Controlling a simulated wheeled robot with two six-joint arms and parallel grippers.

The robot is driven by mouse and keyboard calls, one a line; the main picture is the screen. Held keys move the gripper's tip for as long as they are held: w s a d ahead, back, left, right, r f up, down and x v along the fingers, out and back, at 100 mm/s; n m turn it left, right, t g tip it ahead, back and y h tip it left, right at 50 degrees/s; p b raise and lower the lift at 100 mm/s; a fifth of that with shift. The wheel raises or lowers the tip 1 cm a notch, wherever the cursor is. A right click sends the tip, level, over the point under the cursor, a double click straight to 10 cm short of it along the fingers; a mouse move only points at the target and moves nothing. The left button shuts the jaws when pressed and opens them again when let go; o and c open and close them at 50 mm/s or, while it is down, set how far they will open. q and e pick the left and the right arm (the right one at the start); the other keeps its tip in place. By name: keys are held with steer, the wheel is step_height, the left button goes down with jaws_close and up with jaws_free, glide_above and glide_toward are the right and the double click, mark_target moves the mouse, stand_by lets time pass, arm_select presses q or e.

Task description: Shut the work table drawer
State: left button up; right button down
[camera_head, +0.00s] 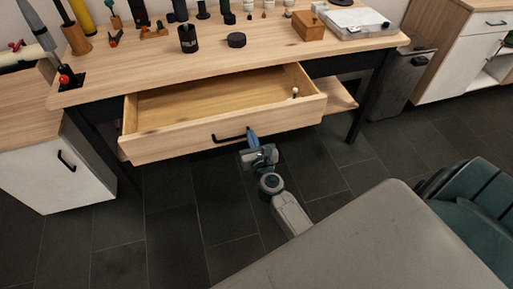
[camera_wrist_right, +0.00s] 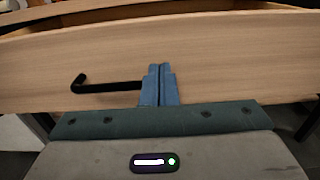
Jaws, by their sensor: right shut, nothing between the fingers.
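The drawer (camera_head: 222,129) of the wooden work table (camera_head: 150,63) is pulled out, with its inside showing. A small white-topped item (camera_head: 295,92) stands inside at its right. A black bar handle (camera_head: 229,138) is on the drawer front; it also shows in the right wrist view (camera_wrist_right: 105,86). My right gripper (camera_head: 252,133) is shut and empty, its blue fingertips at the right end of the handle, in front of the drawer face. In the right wrist view the closed fingers (camera_wrist_right: 160,72) overlap the handle's right end; I cannot tell whether they touch. My left gripper is not in view.
The table top holds a black jar (camera_head: 188,40), a wooden box (camera_head: 308,26), a white case (camera_head: 355,22) and several small tools. A cabinet (camera_head: 58,165) stands at the left, a grey bin (camera_head: 405,75) at the right. Dark tiled floor (camera_head: 175,215) is clear before the drawer.

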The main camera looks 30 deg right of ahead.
mark_target(246, 124)
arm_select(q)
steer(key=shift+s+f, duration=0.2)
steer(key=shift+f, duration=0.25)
arm_select(e)
steer(key=shift+x, duration=1.55)
steer(key=shift+w, duration=0.1)
